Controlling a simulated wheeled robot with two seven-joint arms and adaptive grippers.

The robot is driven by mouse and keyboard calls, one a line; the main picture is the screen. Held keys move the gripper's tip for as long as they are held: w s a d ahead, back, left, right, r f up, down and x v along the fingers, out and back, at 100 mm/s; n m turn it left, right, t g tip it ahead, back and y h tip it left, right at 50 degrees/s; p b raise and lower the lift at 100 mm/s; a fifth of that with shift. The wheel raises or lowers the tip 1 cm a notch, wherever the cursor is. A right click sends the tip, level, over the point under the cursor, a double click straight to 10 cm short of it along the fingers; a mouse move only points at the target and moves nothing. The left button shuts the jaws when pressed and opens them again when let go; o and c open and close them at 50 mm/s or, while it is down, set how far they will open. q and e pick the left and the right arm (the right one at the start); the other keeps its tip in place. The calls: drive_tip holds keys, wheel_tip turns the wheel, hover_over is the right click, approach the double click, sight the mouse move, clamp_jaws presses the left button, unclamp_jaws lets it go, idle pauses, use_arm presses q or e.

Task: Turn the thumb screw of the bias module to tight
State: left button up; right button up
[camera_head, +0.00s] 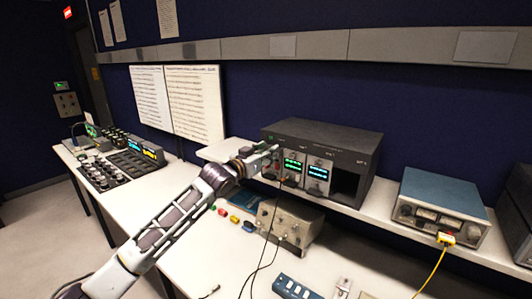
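A dark grey rack (325,136) stands on the raised shelf at the middle. Its front holds a module with a green display (293,167) and, to the right, a module with a blue display (317,174). The labels are too small to read, so I cannot tell which is the bias module. Its thumb screw is too small or hidden to make out. My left gripper (268,154) is at the left end of the rack's front, close to the panel. I cannot tell whether it touches anything or how its fingers stand. My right gripper is not in view.
A beige instrument (289,222) sits below the rack, with dark cables hanging in front of it. A blue-topped meter (446,196) with a yellow cable stands to the right. Dark equipment with many knobs (108,168) is on the left bench. The rack's right bay (346,184) looks empty.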

use_arm(q)
clamp_jaws()
drive_tip(key=shift+m+p, duration=0.55)
drive_tip(key=shift+m, duration=0.45)
drive_tip(key=shift+c, duration=0.7)
unclamp_jaws()
drive_tip(key=shift+o, duration=0.7)
drive_tip(key=shift+s, duration=0.1)
